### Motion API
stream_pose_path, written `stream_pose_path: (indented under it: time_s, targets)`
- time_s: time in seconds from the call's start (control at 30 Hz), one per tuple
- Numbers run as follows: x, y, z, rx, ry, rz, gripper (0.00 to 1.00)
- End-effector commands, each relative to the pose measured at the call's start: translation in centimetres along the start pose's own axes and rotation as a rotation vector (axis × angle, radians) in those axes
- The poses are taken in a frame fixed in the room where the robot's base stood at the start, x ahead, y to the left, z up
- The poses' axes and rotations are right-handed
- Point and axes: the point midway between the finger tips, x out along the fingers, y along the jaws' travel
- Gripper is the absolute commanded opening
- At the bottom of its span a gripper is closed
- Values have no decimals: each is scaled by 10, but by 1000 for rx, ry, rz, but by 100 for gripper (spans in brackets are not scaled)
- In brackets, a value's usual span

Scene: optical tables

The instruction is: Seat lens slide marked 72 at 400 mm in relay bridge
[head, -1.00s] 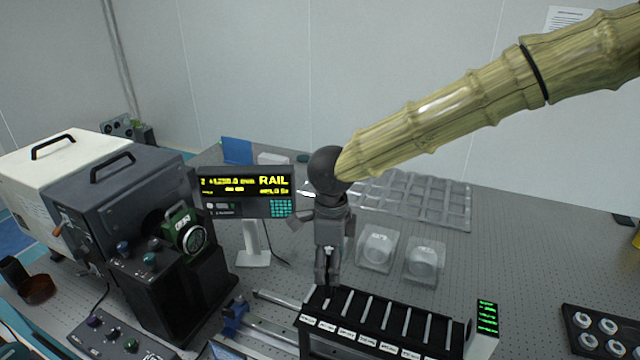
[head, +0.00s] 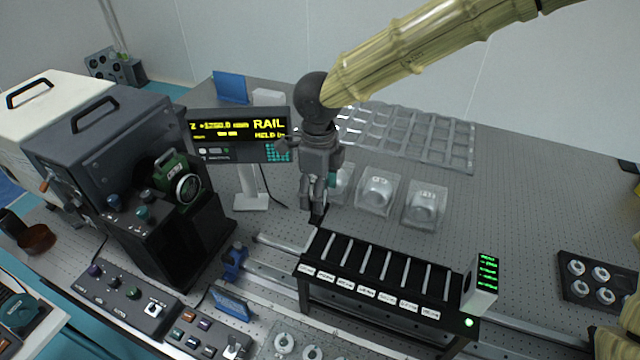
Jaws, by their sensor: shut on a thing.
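The relay bridge (head: 378,312) is a black raised rack with several light bars across its top and white labels along its front; the label text is too small to read. My gripper (head: 318,208) points down at the bridge's back left corner. It is shut on a small dark thing (head: 317,218), mostly hidden by the fingers. I cannot read a mark on it, nor tell whether it touches the bridge. Clear cases stand behind the bridge, one in the middle (head: 376,193) and one at the right (head: 424,205); a third is partly behind my gripper.
A display (head: 238,135) reading RAIL stands at the left, near dark instrument housings (head: 105,150). A green-lit panel (head: 483,278) stands at the bridge's right end. A clear compartment tray (head: 410,135) lies behind. A black holder (head: 600,283) sits at the right. The table between is open.

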Motion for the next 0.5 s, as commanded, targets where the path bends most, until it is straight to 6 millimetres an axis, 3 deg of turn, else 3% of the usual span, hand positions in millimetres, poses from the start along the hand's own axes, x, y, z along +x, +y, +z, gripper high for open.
stream_pose_path:
  time_s: [0.5]
  targets:
    - [33,0,-1,1,-1,-1,35]
